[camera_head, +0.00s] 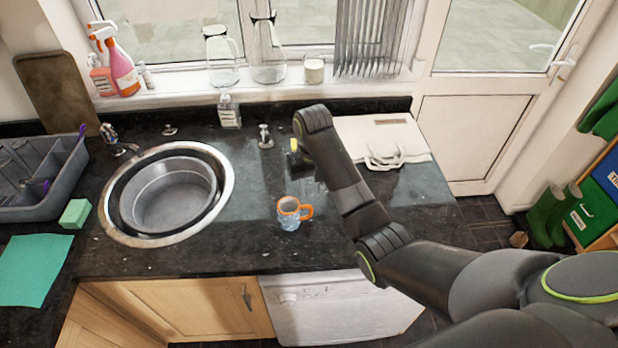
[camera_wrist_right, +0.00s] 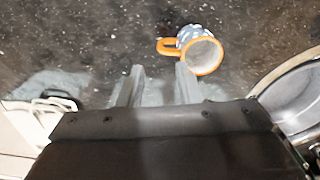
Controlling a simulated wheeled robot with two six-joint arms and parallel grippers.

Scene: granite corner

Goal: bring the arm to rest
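My right arm (camera_head: 350,190) reaches in from the right over the dark granite worktop (camera_head: 250,190). Its gripper (camera_head: 312,187) points down, partly hidden behind the arm in the head view. In the right wrist view the two fingers (camera_wrist_right: 158,85) stand apart with nothing between them. A blue-and-white patterned mug with an orange rim and handle (camera_head: 289,214) stands upright on the worktop, close to the gripper. In the right wrist view the mug (camera_wrist_right: 199,50) sits just beyond the fingertips, apart from the grip gap. My left gripper is not in view.
A round sink (camera_head: 225,190) lies left of the mug, with a grey dish rack (camera_head: 40,195) and green sponge (camera_head: 75,213) farther left. A white bag (camera_head: 385,140) lies behind the arm. Glass jars (camera_head: 268,55) and spray bottles (camera_head: 122,70) line the windowsill. The worktop's front right is clear.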

